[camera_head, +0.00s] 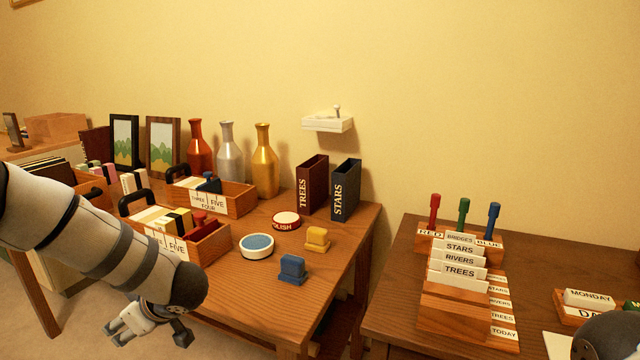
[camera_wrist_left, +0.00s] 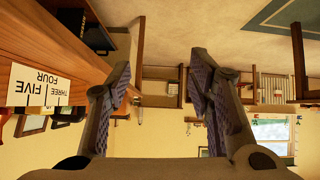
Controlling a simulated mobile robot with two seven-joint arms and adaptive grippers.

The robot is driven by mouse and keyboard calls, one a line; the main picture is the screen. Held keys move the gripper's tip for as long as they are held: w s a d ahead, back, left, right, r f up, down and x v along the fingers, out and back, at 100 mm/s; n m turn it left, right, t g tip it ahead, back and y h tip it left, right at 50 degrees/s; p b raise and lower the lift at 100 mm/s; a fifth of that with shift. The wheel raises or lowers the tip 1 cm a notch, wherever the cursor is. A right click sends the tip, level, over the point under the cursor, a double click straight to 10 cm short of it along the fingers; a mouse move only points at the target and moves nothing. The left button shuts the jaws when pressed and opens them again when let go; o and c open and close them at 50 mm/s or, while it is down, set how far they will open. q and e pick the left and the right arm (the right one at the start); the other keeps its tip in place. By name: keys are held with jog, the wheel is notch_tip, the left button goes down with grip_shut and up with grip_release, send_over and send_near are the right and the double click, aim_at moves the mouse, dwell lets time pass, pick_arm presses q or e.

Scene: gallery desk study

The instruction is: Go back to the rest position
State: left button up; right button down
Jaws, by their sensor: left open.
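My left gripper (camera_head: 150,325) hangs in front of the left desk's front edge in the head view, below the desk top. In the left wrist view its two fingers (camera_wrist_left: 160,85) are spread apart with nothing between them. My left arm comes in from the left and covers part of the desk's left side. In the head view a dark rounded part shows at the lower right edge; I cannot make out a right gripper there.
The left desk (camera_head: 335,260) holds wooden card boxes (camera_head: 215,245), three bottles (camera_head: 264,160), binders (camera_head: 345,190), round tins (camera_head: 257,246) and stamps (camera_head: 293,269). The right desk (camera_head: 400,290) holds a tiered card rack (camera_head: 455,305). A gap separates the desks.

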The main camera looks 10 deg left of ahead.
pick_arm(q)
jog(key=s+d+f+m+t+h, duration=0.1)
jog(key=s+d+f+m+h, duration=0.2)
jog(key=s+d+f+m, duration=0.4)
jog(key=s+d+f+m+t+h, duration=0.1)
jog(key=s+d+f+m+h, duration=0.15)
jog(key=s+d+f, duration=0.45)
jog(key=s+d+f+m+g+h, duration=0.2)
jog(key=s+g, duration=0.1)
jog(key=s, duration=1.1)
jog(key=s+d+f+m+g+h, duration=0.2)
jog(key=s+m+g, duration=0.1)
jog(key=s, duration=1.1)
jog(key=shift+s+m+g+p, duration=0.3)
jog(key=shift+m+g+p, duration=0.05)
jog(key=shift+g, duration=0.45)
